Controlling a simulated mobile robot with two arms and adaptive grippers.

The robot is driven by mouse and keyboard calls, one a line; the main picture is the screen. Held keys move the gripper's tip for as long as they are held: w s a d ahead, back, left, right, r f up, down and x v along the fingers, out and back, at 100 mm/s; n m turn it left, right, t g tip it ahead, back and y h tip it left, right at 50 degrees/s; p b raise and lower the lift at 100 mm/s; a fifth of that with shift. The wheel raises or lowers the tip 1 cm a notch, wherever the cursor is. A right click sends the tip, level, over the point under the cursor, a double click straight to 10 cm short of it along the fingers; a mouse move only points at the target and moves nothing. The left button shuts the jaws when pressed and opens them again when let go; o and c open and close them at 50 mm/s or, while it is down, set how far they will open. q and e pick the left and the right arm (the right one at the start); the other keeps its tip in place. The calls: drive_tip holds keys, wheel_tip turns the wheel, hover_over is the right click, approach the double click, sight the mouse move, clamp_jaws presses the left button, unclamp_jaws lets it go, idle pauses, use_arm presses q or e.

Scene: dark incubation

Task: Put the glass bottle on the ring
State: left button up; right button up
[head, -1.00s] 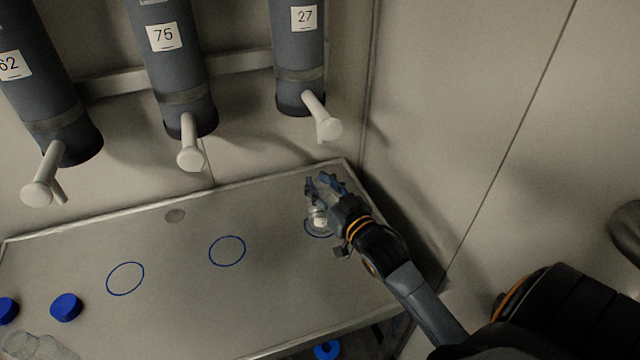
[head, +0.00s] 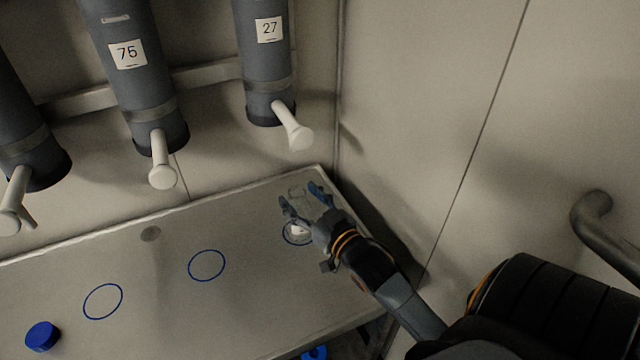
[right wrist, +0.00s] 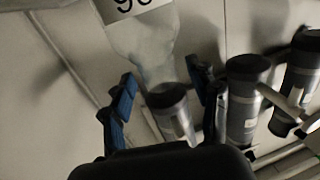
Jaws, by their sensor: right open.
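The clear glass bottle (head: 297,229) stands at the right-hand blue ring (head: 285,238) on the grey table, partly hidden by my right gripper (head: 301,196). Its base appears to lie within the ring, though the near side is covered. In the right wrist view the see-through bottle (right wrist: 145,45) shows ahead, with a white number label at the top edge. My right gripper (right wrist: 163,90) is open there, its blue-padded fingers apart on either side of the bottle's narrower part. Whether a finger touches the glass cannot be told. My left gripper is not in view.
Two empty blue rings (head: 206,265) (head: 103,300) lie to the left on the table (head: 190,315). A blue cap (head: 42,336) sits at the lower left. Grey dispensers with white spouts (head: 162,172) hang above the back edge. A wall closes the right side.

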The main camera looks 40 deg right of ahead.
drive_tip(key=s+p, duration=0.2)
drive_tip(key=s, duration=0.7)
drive_tip(key=shift+s+a, duration=0.2)
drive_tip(key=shift+s, duration=0.05)
